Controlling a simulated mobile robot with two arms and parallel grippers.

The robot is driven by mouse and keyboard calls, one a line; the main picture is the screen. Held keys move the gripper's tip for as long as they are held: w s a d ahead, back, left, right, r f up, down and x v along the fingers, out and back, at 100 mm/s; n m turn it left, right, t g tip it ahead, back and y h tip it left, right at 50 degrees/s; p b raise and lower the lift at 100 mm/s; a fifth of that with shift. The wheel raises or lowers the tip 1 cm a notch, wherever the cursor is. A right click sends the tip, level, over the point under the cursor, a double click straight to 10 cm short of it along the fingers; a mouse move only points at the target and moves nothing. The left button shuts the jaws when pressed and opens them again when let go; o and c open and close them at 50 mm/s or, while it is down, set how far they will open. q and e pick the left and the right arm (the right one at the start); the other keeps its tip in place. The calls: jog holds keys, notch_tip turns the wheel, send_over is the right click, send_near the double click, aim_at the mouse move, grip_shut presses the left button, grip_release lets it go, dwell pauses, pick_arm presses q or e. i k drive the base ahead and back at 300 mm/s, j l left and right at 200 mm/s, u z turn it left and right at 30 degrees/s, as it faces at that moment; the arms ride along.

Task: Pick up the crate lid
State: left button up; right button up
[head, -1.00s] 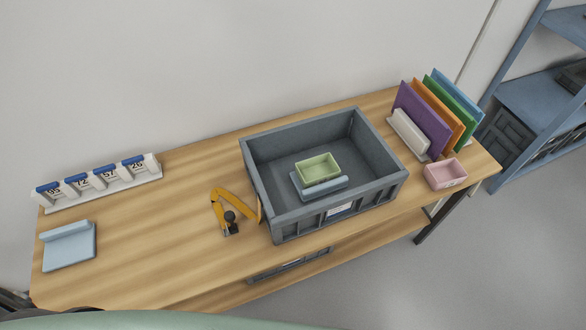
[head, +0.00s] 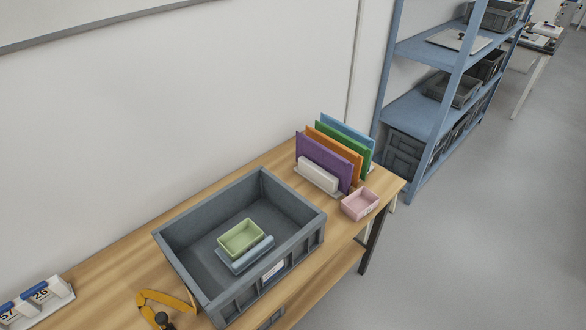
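Inside the crate a small green tray (head: 240,238) rests on a light blue piece (head: 248,256).
A rack (head: 318,175) with purple, orange, green and blue boards and a pink box (head: 360,204) stand at the table's right end. Blue shelving (head: 418,110) holds grey crates. Grey floor (head: 480,230) is open at right.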

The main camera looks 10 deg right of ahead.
aim_at(450, 38)
jog(key=z, duration=1.4)
jog(key=i+l+z, duration=0.35)
jog(key=i, duration=0.2)
jog(key=i+z, duration=0.35)
jog(key=i, duration=0.15)
jog(key=i+z, duration=0.15)
jog(key=i, duration=2.2)
jog(key=i+u, duration=0.15)
jog(key=i, duration=0.35)
jog(key=i+l+u, duration=0.1)
jog(key=i, duration=0.35)
jog(key=i+l+u, duration=0.15)
jog(key=i, duration=0.35)
jog(key=i+l+u, duration=0.15)
jog(key=i, duration=0.3)
jog(key=i+l+u, duration=0.2)
jog(key=u, duration=0.25)
jog(key=i+l+u, duration=0.6)
jog(key=u, duration=0.25)
jog(key=i+l+u, duration=0.15)
jog(key=l+u, duration=0.25)
jog(key=l, duration=0.15)
jog(key=l+u, duration=0.45)
jog(key=i+l, duration=0.05)
